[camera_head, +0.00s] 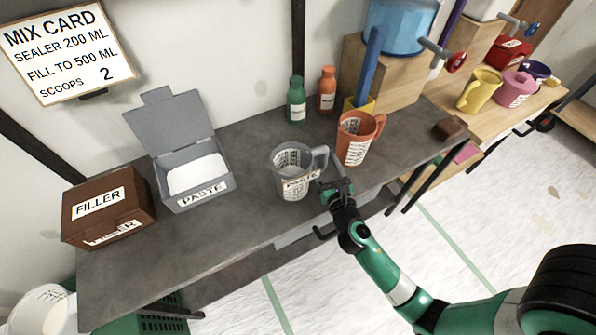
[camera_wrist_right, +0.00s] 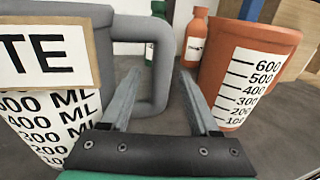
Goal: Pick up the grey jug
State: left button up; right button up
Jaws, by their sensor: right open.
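The grey jug (camera_head: 291,186) stands upright on the dark worktop (camera_head: 225,240), with a PASTE label and a printed scale on its side. Its handle points right, towards the orange jug. In the right wrist view the grey handle (camera_wrist_right: 165,65) shows between the finger lines, with jug body and label at the left. My right gripper (camera_head: 335,188) is open and empty at the handle side of the jug. In the wrist view its fingertips (camera_wrist_right: 160,73) lie either side of the handle's upright bar; I cannot tell whether they touch it. My left gripper is out of view.
An orange jug (camera_head: 352,150) stands close to the right of my right gripper. Green (camera_head: 296,103) and orange (camera_head: 327,92) bottles stand behind. A grey paste box (camera_head: 200,195) and brown filler box (camera_head: 108,210) are left. Bare worktop lies between paste box and grey jug.

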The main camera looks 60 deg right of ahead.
grip_shut()
dwell(1.4)
